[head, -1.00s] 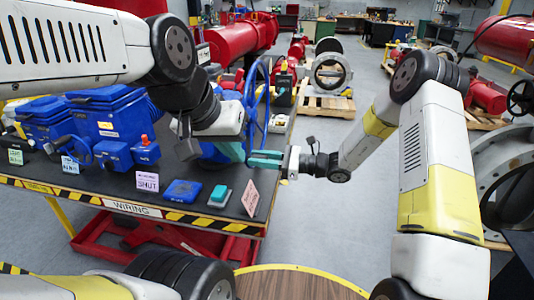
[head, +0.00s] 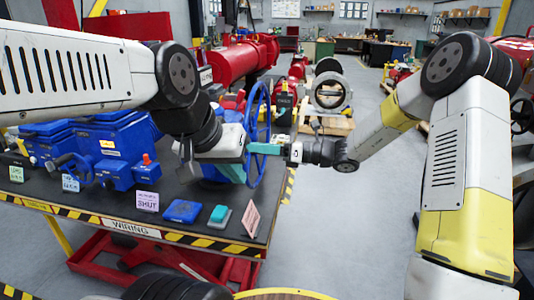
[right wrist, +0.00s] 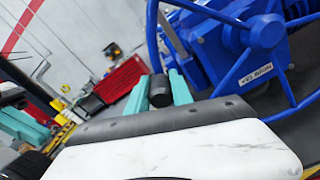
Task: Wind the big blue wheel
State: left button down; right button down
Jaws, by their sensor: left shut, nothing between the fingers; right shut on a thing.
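The big blue wheel (head: 260,110) stands nearly edge-on at the right end of the bench, on the blue valve actuator. Its rim and spokes also show in the right wrist view (right wrist: 152,35). My right gripper (head: 264,148) reaches it from the right. In the right wrist view its teal fingers are shut on a black handle (right wrist: 160,92) beside the rim. My left gripper (head: 234,172) is left of the wheel, its teal fingers shut and empty, low beside the actuator; the wheel partly hides that area.
The dark bench (head: 120,205) has a striped front edge and carries more blue actuators (head: 105,145), a blue box (head: 182,211), a teal-topped box (head: 219,215) and small signs. Red pipework (head: 240,60) stands behind. The floor right of the bench is open.

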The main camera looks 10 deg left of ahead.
jog(key=shift+w+r, duration=0.15)
jog(key=shift+r, duration=0.15)
jog(key=c, duration=1.1)
grip_release()
jog(key=shift+c, duration=0.2)
jog(key=d, duration=0.7)
jog(key=shift+d, duration=0.4)
